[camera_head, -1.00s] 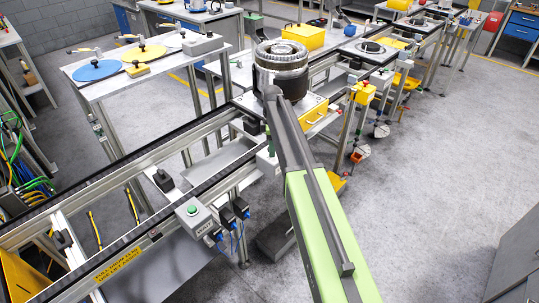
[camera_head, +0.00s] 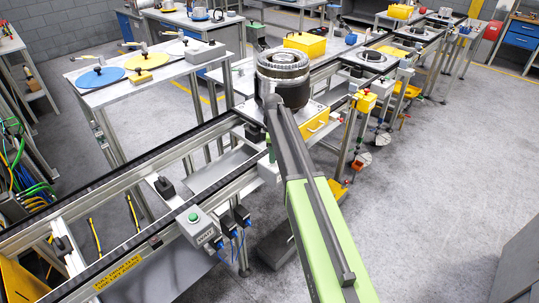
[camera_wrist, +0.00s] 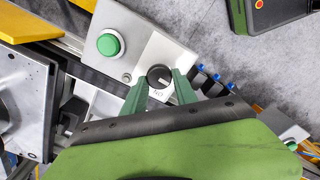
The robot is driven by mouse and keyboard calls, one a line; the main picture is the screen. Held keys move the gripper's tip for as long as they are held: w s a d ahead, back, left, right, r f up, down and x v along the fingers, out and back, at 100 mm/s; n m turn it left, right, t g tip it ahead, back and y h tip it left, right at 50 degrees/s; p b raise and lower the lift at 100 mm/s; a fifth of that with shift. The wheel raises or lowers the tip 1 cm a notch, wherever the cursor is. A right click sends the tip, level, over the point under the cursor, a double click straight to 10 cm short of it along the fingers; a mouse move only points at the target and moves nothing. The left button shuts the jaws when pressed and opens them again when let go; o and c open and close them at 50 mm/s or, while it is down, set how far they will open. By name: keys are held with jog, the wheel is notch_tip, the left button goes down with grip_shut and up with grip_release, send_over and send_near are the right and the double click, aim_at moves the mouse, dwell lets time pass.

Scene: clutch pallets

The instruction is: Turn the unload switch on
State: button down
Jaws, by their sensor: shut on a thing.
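The unload switch is a dark round knob (camera_wrist: 159,73) on a pale grey box (camera_wrist: 126,30), beside a green push button (camera_wrist: 109,44), in the wrist view. An ON label shows upside down by the knob. My gripper (camera_wrist: 158,81) has its two green fingers on either side of the knob and is shut on it. I cannot tell for sure which way the knob points. In the head view a pale box (camera_head: 267,171) shows below the conveyor by my arm's far end; my arm hides most of my gripper and the knob.
A dark clutch (camera_head: 283,78) stands on a pallet on the conveyor, just behind my arm's far end. Another grey box with a green button (camera_head: 195,217) is nearer on the rail. A yellow box (camera_head: 365,99) stands to the right.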

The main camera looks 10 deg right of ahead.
jog(key=m, duration=0.5)
jog(key=shift+s+d, duration=0.15)
jog(key=shift+d, duration=0.2)
jog(key=m, duration=0.6)
jog(key=shift+m, duration=0.4)
jog(key=c, duration=1)
grip_release()
jog(key=shift+s, duration=0.1)
jog(key=shift+o, duration=0.2)
jog(key=shift+a, duration=0.1)
